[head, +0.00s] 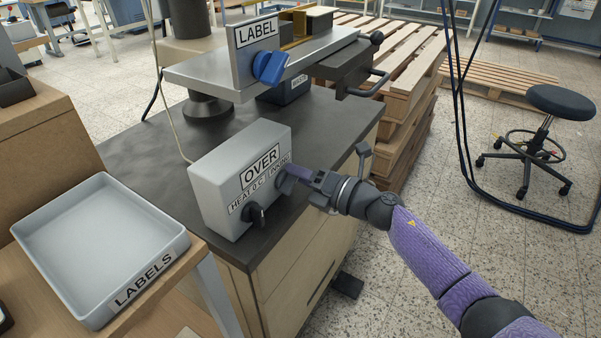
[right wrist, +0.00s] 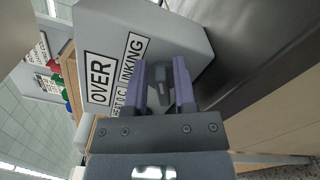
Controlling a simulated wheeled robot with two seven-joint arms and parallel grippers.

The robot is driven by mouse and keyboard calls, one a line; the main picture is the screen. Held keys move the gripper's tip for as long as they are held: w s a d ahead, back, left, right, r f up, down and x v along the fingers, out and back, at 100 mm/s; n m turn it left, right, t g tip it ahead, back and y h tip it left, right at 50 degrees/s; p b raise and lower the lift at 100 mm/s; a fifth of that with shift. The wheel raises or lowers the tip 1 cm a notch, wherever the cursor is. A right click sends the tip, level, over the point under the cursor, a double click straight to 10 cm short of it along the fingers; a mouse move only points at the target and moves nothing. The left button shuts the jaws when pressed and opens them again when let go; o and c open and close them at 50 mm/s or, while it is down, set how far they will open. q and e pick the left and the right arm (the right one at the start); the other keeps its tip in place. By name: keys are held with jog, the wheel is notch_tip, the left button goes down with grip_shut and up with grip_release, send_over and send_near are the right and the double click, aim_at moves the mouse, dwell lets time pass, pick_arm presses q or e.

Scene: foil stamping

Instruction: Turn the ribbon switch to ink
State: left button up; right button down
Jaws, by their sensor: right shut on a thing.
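The grey control box (head: 216,188) stands on the dark bench top, with an OVER plate and two dark knobs on its front. The left knob (head: 257,214) is under a label reading HEAT 0 C. The right knob is under a label that appears to read INKING, partly hidden in the head view. My right gripper (head: 296,176) reaches this knob from the right. In the right wrist view its purple fingers stand on either side of the dark knob (right wrist: 160,86), shut on it. My left gripper is out of view.
A press with a LABEL plate and a blue knob (head: 269,67) stands behind the box. A grey LABELS tray (head: 95,225) is at the left. Wooden pallets (head: 408,95) and a stool (head: 560,101) are to the right. Cables hang at the right.

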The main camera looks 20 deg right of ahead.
jog(key=shift+s+a+f, duration=0.15)
jog(key=shift+a+f, duration=0.1)
jog(key=shift+f, duration=0.2)
jog(key=c, duration=0.7)
grip_release()
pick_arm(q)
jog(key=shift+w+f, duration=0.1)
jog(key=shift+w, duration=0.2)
pick_arm(e)
jog(key=shift+o, duration=0.3)
jog(key=shift+r, duration=0.15)
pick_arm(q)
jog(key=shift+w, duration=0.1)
pick_arm(e)
jog(key=shift+d+r, duration=0.1)
jog(key=shift+r, duration=0.05)
